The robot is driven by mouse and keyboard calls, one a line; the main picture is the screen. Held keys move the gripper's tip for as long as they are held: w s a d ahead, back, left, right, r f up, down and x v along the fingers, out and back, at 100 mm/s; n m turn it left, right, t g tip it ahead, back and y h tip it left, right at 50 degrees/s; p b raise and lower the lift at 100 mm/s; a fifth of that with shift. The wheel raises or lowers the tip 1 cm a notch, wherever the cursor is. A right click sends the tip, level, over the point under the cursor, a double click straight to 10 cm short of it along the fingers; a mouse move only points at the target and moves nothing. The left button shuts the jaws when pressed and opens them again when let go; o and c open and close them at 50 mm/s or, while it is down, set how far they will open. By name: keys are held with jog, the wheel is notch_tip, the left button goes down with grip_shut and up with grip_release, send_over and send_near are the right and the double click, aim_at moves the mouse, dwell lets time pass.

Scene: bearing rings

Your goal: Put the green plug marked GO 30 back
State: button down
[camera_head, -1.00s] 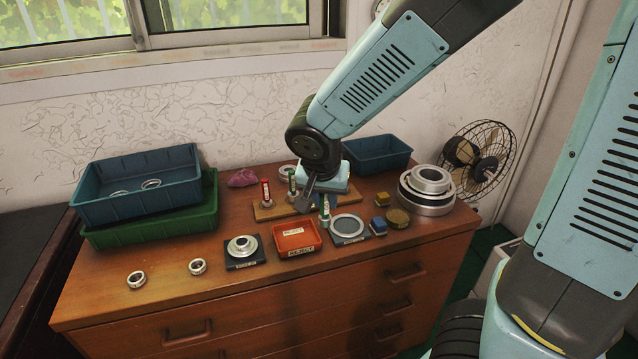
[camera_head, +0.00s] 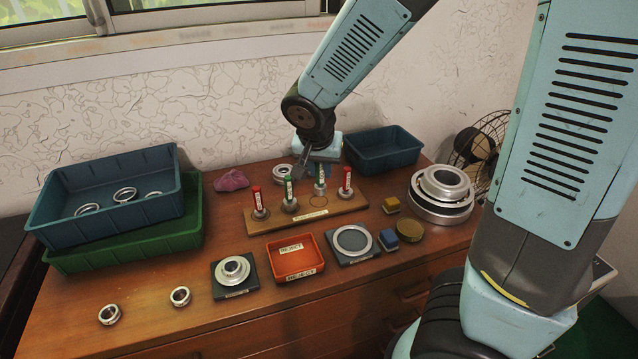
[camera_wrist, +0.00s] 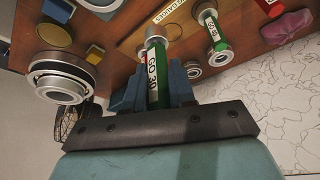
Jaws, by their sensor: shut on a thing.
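My gripper (camera_head: 318,165) is shut on the green plug marked GO 30 (camera_wrist: 153,80). The plug also shows in the head view (camera_head: 320,178), roughly upright, with its metal end down. It is over the right half of the wooden rack (camera_head: 290,224), near a round outline on the board. I cannot tell whether its metal end touches the rack. Another green plug (camera_head: 289,190) stands on the rack to its left. Red plugs stand at the rack's left (camera_head: 258,200) and right (camera_head: 346,180). The blue gripper pads hide part of the held plug in the wrist view.
A red reject tray (camera_head: 297,272) lies in front of the rack, between two dark plates with rings (camera_head: 234,274) (camera_head: 354,244). Blue bins stand at left (camera_head: 110,215) and behind right (camera_head: 385,160). Stacked large rings (camera_head: 441,195) stand at right.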

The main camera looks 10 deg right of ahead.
jog(key=w+f, duration=0.3)
jog(key=f, duration=0.1)
jog(key=w+f, duration=0.3)
jog(key=w, duration=0.1)
jog(key=w+d+f, duration=0.1)
jog(key=w+f, duration=0.2)
jog(key=f, duration=0.1)
jog(key=shift+w+f, duration=0.3)
jog(key=c, duration=0.9)
grip_release()
jog(key=shift+f, duration=0.1)
jog(key=shift+c, duration=0.2)
jog(key=v, duration=1.2)
